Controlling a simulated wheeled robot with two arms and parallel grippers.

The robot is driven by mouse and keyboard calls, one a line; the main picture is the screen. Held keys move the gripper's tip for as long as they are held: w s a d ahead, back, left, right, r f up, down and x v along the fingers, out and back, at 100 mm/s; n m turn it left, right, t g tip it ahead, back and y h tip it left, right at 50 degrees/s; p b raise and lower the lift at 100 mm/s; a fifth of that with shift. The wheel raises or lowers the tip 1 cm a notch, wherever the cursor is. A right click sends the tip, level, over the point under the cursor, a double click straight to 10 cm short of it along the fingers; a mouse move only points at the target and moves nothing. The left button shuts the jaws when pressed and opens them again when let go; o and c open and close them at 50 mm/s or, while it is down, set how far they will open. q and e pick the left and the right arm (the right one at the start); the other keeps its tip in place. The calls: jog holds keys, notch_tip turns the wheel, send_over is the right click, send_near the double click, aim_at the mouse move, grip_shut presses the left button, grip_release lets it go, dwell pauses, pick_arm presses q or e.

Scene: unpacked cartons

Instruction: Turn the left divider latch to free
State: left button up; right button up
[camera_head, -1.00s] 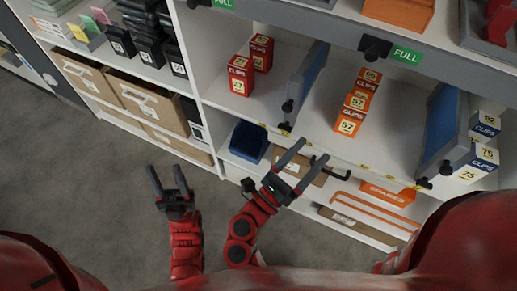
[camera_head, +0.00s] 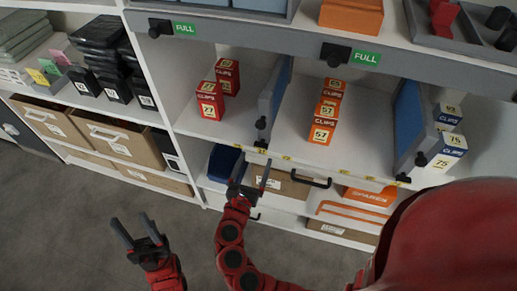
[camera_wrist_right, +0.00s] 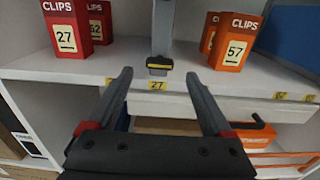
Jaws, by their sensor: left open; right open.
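The left divider (camera_head: 273,98) is a grey and blue panel standing on the middle shelf between red and orange cartons. Its dark latch (camera_head: 261,144) is at its front lower end. In the right wrist view the latch (camera_wrist_right: 159,66) is black with a yellow edge, just above the label 27. My right gripper (camera_head: 254,162) is open and empty, just below and in front of the latch. In its wrist view the fingers (camera_wrist_right: 158,76) stand apart, one on each side of the latch's line; contact cannot be told. My left gripper (camera_head: 133,219) is open and empty over the floor.
Red cartons (camera_head: 211,100) stand left of the divider and orange cartons (camera_head: 323,128) right of it. A second divider (camera_head: 409,115) stands further right. Below are a blue bin (camera_head: 223,163), a brown box with a black handle (camera_head: 290,186) and an orange spares box (camera_head: 368,197).

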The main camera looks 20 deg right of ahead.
aim_at(260, 148)
jog(key=shift+x, duration=2.25)
grip_shut()
